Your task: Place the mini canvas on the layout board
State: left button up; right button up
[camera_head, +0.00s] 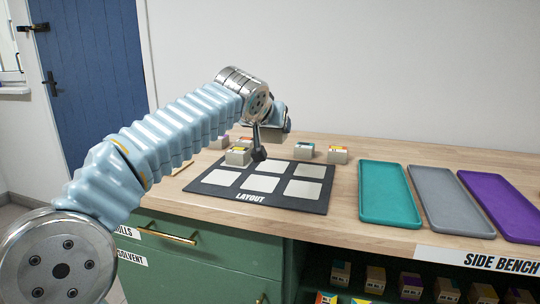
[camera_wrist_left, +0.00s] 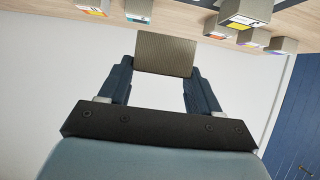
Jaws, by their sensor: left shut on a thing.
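My left gripper (camera_wrist_left: 163,68) is shut on a plain beige block, the mini canvas (camera_wrist_left: 165,52), held between its fingertips in the left wrist view. In the head view the wrist hides most of the left gripper (camera_head: 280,122); a grey-beige part, seemingly the held canvas (camera_head: 274,135), shows just below it. It appears raised above the bench, behind the layout board. My right gripper is not in view.
Several small blocks with coloured labels stand behind the board, including a yellow-labelled one (camera_head: 237,157) and another at its right (camera_head: 337,155). Teal (camera_head: 388,194), grey (camera_head: 450,200) and purple (camera_head: 505,207) trays lie to the right, empty. More blocks sit on the shelf below.

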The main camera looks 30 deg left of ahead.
aim_at(271, 137)
pick_arm(q)
jog(key=w+f, duration=0.1)
jog(key=w+a+f, duration=0.1)
jog(key=f, duration=0.1)
jog(key=w+a+f, duration=0.1)
jog(key=shift+w+a+f, duration=0.1)
jog(key=shift+w+f, duration=0.05)
jog(key=f, duration=0.1)
jog(key=w+f, duration=0.1)
jog(key=a+f+b, duration=0.1)
jog(key=f, duration=0.1)
jog(key=shift+w, duration=0.2)
jog(key=shift+d+f, duration=0.1)
jog(key=shift+f, duration=0.35)
jog(key=shift+f, duration=0.2)
jog(key=o, duration=1)
jog(key=shift+r, duration=0.1)
jog(key=shift+o, duration=0.2)
jog(key=shift+r, duration=0.1)
jog(key=shift+s+r, duration=0.15)
jog(key=b+v, duration=0.1)
jog(key=v, duration=1)
jog(key=shift+s, duration=0.4)
